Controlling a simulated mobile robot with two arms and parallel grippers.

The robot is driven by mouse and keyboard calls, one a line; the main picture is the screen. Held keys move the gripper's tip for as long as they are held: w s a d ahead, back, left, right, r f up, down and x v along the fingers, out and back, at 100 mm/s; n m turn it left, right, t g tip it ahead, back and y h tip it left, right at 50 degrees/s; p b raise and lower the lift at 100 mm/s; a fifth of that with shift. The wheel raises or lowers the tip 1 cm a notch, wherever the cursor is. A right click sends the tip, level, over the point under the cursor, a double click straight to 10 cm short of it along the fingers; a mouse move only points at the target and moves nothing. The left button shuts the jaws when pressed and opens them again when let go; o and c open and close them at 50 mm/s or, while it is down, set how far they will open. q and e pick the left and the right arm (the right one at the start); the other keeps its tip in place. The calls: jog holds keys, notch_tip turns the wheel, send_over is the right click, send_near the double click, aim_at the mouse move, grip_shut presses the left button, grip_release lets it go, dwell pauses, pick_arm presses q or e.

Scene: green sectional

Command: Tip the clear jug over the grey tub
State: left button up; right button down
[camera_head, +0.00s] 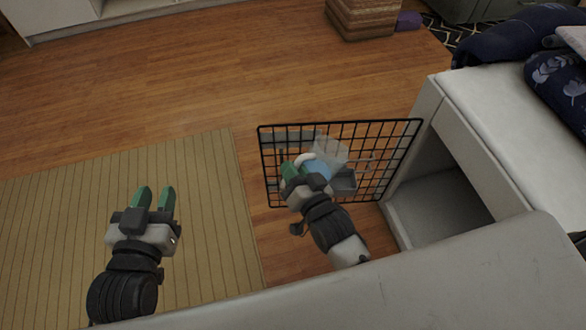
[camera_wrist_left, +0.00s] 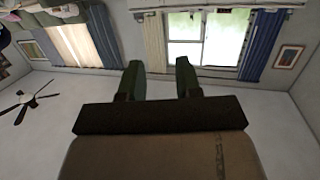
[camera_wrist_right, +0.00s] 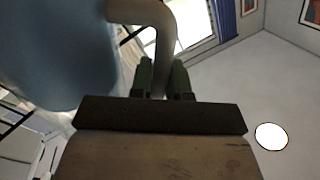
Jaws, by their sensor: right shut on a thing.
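The clear jug (camera_head: 330,150) shows blue inside and has a pale curved handle (camera_head: 305,158). My right gripper (camera_head: 297,170) is shut on the jug's handle and partly covers the jug in the head view. In the right wrist view the jug's blue body (camera_wrist_right: 55,50) fills the left side, and its handle (camera_wrist_right: 166,45) runs between the fingers. The grey tub (camera_head: 345,181) is just below and to the right of the jug in the head view; part of it is hidden. My left gripper (camera_head: 154,198) is open and empty, over the striped rug.
A black wire grid (camera_head: 385,140) surrounds the jug and tub area. A white cabinet (camera_head: 440,190) with an open compartment stands to the right. A pale surface (camera_head: 450,275) edges the front. The striped rug (camera_head: 60,220) and wood floor (camera_head: 190,75) are clear.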

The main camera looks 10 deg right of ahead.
pick_arm(q)
jog(key=shift+w+d+r+t+h+b, duration=0.15)
jog(key=shift+r+t+h+b, duration=0.1)
jog(key=shift+r+t, duration=0.45)
jog(key=shift+w+d+r+t+h+b, duration=0.15)
jog(key=shift+r+t+h+b, duration=0.1)
jog(key=shift+r+t, duration=0.4)
pick_arm(e)
jog(key=shift+w+d+r+m, duration=0.15)
jog(key=shift+r+m, duration=0.25)
jog(key=shift+m, duration=0.4)
pick_arm(q)
jog(key=shift+s+d+r+t+h+b, duration=0.15)
jog(key=shift+r+t+h+b, duration=0.1)
jog(key=shift+r+t, duration=0.5)
jog(key=shift+s+d+r+t+h+b, duration=0.1)
jog(key=shift+r+t+h+b, duration=0.15)
jog(key=shift+r+t, duration=0.5)
pick_arm(e)
jog(key=shift+d+r+m, duration=0.1)
jog(key=shift+d+m, duration=0.15)
jog(key=shift+m, duration=0.35)
dwell(0.4)
